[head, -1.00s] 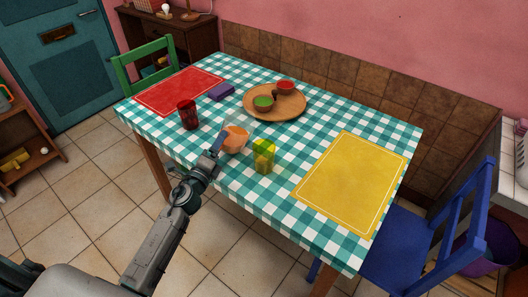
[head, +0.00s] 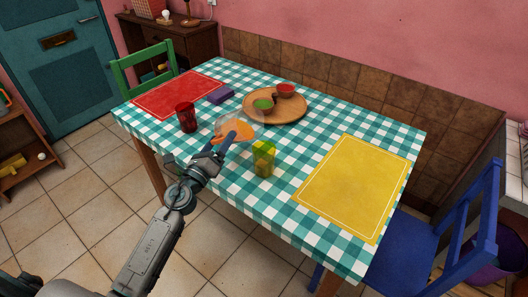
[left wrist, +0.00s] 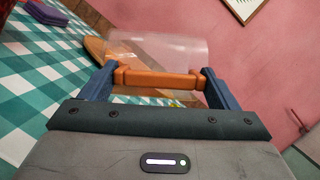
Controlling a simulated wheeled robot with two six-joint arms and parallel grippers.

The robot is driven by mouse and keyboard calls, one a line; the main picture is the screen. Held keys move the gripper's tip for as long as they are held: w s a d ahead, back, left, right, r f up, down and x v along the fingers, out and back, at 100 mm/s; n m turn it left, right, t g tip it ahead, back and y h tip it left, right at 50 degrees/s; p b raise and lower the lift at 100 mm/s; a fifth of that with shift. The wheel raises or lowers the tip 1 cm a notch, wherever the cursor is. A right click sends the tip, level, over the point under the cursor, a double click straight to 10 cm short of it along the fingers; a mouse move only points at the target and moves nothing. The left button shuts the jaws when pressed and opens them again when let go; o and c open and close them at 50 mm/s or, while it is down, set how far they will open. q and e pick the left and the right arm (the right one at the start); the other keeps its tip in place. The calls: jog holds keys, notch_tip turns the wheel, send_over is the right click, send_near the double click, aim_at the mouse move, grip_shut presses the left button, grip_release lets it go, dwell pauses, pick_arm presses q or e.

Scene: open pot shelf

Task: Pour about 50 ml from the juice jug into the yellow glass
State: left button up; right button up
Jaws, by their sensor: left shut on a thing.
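The juice jug (head: 248,121) is clear with orange juice low inside, and is in the middle of the head view. My left gripper (head: 229,141) is shut on its orange handle. In the left wrist view the handle (left wrist: 155,78) lies between the two blue fingers, with the clear jug wall (left wrist: 160,48) beyond it. The jug seems to be above the table; its exact height and tilt are hard to tell. The yellow glass (head: 264,160) stands upright on the checked cloth, right of and nearer than the jug. Its contents are unclear. My right gripper is not in view.
A red glass (head: 187,117) stands left. The yellow mat (head: 355,185) at right is bare.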

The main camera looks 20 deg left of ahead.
pick_arm(q)
jog(key=r+m+h+b, duration=0.1)
jog(key=m, duration=0.2)
jog(key=shift+d+r, duration=0.1)
jog(key=shift+r, duration=0.15)
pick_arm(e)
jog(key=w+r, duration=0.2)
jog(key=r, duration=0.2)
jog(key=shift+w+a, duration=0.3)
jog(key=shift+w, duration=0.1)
pick_arm(q)
jog(key=shift+h, duration=0.3)
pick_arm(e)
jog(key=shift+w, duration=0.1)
pick_arm(q)
jog(key=shift+s+d+r+m, duration=0.1)
jog(key=shift+s+d+m, duration=0.1)
jog(key=shift+d+m, duration=0.15)
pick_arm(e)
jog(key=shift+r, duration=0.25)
pick_arm(q)
jog(key=shift+r+m, duration=0.1)
jog(key=shift+m, duration=0.15)
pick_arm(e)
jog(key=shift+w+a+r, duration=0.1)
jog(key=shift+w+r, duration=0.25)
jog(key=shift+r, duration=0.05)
